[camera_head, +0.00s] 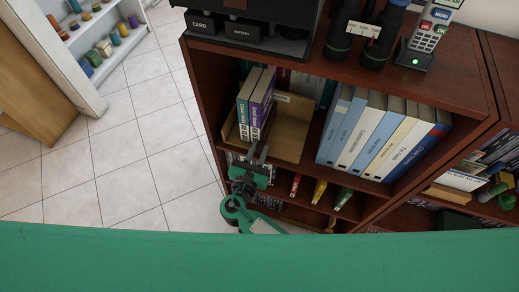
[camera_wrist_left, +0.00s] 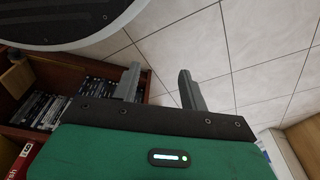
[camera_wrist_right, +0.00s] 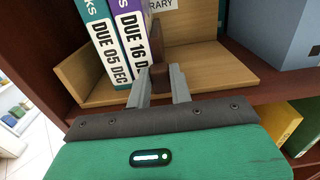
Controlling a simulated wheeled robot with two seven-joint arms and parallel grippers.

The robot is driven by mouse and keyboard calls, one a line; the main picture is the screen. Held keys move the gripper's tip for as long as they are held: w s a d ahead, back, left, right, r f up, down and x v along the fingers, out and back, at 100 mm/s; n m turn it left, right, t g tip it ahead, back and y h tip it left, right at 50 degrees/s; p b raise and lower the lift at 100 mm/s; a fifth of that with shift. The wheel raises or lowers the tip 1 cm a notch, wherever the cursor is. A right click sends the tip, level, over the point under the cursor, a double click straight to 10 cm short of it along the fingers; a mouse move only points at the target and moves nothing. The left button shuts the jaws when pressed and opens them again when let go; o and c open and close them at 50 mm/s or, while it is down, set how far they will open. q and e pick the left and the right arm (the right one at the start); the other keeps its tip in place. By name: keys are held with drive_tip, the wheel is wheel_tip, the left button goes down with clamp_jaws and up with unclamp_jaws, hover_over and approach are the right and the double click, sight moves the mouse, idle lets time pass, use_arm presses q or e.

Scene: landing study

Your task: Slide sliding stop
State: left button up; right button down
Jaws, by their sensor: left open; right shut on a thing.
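The sliding stop (camera_wrist_right: 157,48) is a dark brown upright piece with a small block at its front, standing beside the purple book (camera_wrist_right: 129,38) in a light wooden holder (camera_wrist_right: 205,66). My right gripper (camera_wrist_right: 159,84) is shut on the stop's front block. In the head view the right gripper (camera_head: 257,153) reaches the front of the holder (camera_head: 291,142) and hides part of the stop. A teal book (camera_wrist_right: 100,40) stands left of the purple one; both spines read DUE. My left gripper (camera_wrist_left: 160,80) is open and empty, its fingers wide apart over floor tiles.
The holder sits on a shelf of the dark red-brown bookcase (camera_head: 205,85). Blue and white binders (camera_head: 365,130) stand to its right. Empty holder floor lies right of the stop. A phone handset (camera_head: 426,40) stands on top.

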sight(249, 139)
drive_tip(key=a, duration=0.1)
drive_tip(key=w+a, duration=0.1)
drive_tip(key=a, duration=0.1)
drive_tip(key=shift+b, duration=0.3)
drive_tip(key=shift+w+a, duration=0.1)
drive_tip(key=shift+a, duration=0.25)
use_arm(q)
drive_tip(key=shift+w+r, duration=0.45)
drive_tip(key=shift+r, duration=0.4)
use_arm(e)
drive_tip(key=shift+a, duration=0.15)
drive_tip(key=c, duration=1.2)
unclamp_jaws()
drive_tip(key=shift+c, duration=0.2)
